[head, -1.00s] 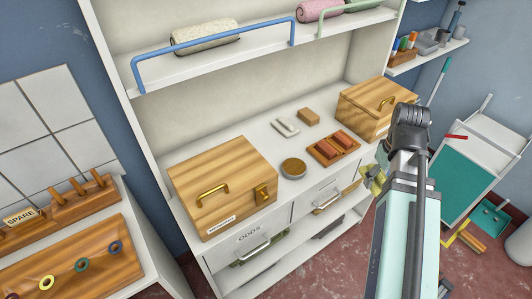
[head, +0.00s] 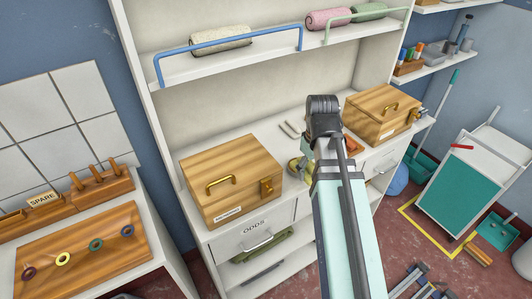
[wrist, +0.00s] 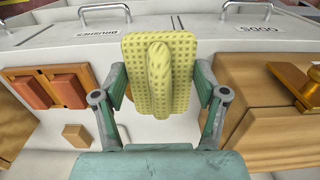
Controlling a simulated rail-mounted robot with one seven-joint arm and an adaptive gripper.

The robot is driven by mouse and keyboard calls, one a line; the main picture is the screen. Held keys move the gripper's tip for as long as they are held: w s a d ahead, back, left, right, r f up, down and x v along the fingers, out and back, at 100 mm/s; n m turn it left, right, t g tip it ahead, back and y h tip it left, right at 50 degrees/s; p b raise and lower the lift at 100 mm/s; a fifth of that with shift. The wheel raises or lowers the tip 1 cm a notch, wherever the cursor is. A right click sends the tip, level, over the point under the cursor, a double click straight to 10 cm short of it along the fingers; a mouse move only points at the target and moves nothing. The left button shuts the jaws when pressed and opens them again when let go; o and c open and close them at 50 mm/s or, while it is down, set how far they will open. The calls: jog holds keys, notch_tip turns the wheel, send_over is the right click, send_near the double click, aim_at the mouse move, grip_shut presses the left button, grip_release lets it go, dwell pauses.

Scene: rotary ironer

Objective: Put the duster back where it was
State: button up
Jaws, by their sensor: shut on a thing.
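The duster (wrist: 180,98) is a yellow, dotted pad with a raised ridge along its middle. In the wrist view, my gripper (wrist: 160,78) is shut on it, one finger at each side. The duster is over the white counter (wrist: 50,155), between a tray with reddish-brown blocks (wrist: 50,90) and a wooden box with a brass clasp (wrist: 270,100). I cannot tell whether it touches the counter. In the head view, a yellowish part of the duster (head: 298,170) shows left of my arm, which hides the rest. The round tin is hidden.
A small wooden block (wrist: 77,135) lies near the tray. A second wooden box (head: 383,112) stands right on the counter. Drawers labelled BRUSHES (wrist: 98,32) and ODDS (wrist: 263,28) are in front. A shelf with a blue rail (head: 228,55) is above.

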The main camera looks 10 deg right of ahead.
jog(key=p, duration=0.4)
send_over(277, 156)
jog(key=shift+s+d+f+p, duration=0.1)
jog(key=shift+s+f+p, duration=0.1)
jog(key=shift+f+p, duration=1.25)
jog(key=shift+f, duration=1.7)
jog(key=shift+w+f+p, duration=0.1)
jog(key=shift+w+p, duration=0.1)
jog(key=shift+p, duration=0.1)
jog(key=shift+f, duration=0.25)
jog(key=shift+f, duration=0.2)
jog(key=o, duration=1.1)
